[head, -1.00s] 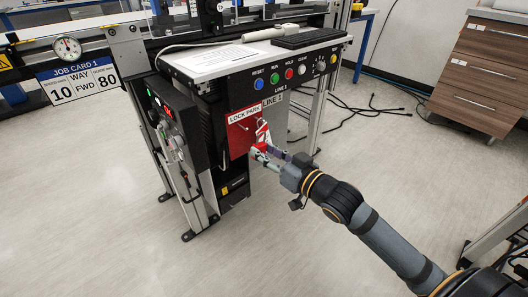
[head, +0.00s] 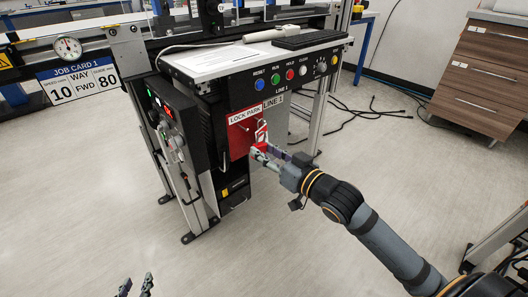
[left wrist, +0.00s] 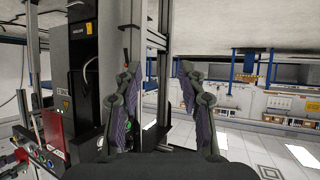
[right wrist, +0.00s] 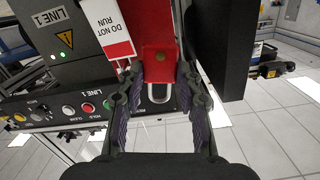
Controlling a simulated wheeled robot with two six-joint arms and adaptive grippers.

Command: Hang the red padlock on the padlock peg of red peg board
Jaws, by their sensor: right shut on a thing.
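The red peg board (head: 240,141), labelled LOCK PARK, is on the front of the dark control cabinet. My right gripper (head: 258,150) is in front of its right part, shut on the red padlock. In the right wrist view the red padlock (right wrist: 159,66) sits between the fingertips of the right gripper (right wrist: 159,78), with a metal shackle (right wrist: 158,93) showing. I cannot tell whether the shackle is around a peg. My left gripper (head: 136,286) is at the bottom of the head view, away from the board. In the left wrist view the left gripper (left wrist: 157,72) is open and empty.
A red and white DO NOT RUN tag (right wrist: 110,28) is beside the padlock. The button panel (head: 290,76) juts out above the board. A side box with controls (head: 172,130) stands left of the board. The floor (head: 330,240) in front is clear.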

